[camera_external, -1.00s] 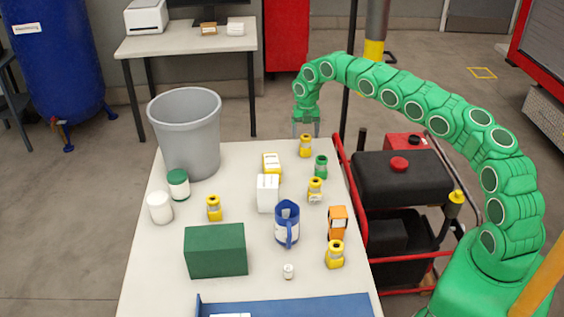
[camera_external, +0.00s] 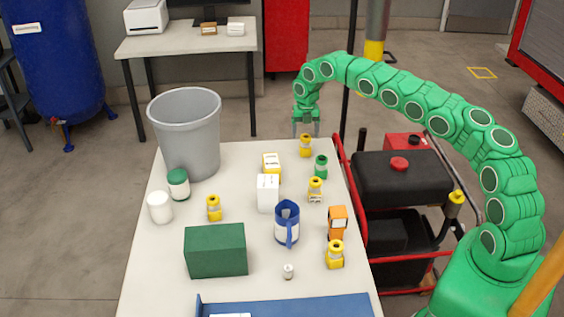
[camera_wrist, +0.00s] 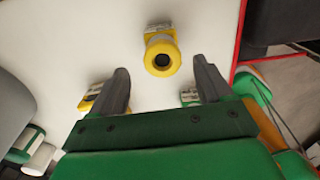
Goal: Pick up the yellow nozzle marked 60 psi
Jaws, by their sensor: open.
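Several yellow nozzles stand on the white table, and their pressure markings are too small to read. The farthest yellow nozzle (camera_external: 305,146) is upright near the table's back edge. My gripper (camera_external: 306,133) points down just above it, open and empty. In the wrist view this yellow nozzle (camera_wrist: 162,55) shows its round top opening, and a small label sits behind it. It lies ahead of the open fingers (camera_wrist: 163,78), centred between them. Other yellow nozzles stand at the middle right (camera_external: 315,190), the left (camera_external: 214,208) and the front right (camera_external: 335,254).
A green nozzle (camera_external: 321,166) and a yellow box (camera_external: 271,166) stand close by. A red-railed cart (camera_external: 400,180) borders the right.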

